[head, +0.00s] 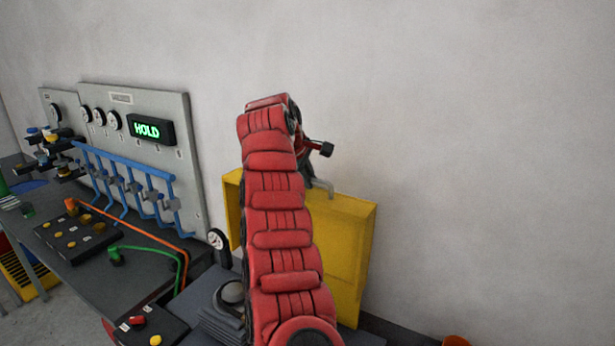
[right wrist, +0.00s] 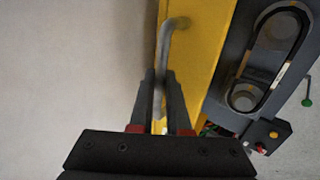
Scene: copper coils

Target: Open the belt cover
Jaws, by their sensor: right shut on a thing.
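The yellow belt cover (head: 345,245) stands upright near the wall, partly hidden behind my red right arm in the head view. It also shows as a narrow yellow panel in the right wrist view (right wrist: 200,45). A bent grey handle (right wrist: 172,35) is fixed to it. My right gripper (right wrist: 160,88) is shut on this handle, with a finger on each side. In the wrist view, a belt loop around two pulleys (right wrist: 265,60) is exposed in a dark housing beside the cover. The left gripper is not in view.
A grey panel (head: 190,120) with gauges and a green HOLD display (head: 152,130) stands left. Blue pipes (head: 130,160) run before it. The dark bench (head: 75,260) carries a button box and cables. The wall to the right is bare.

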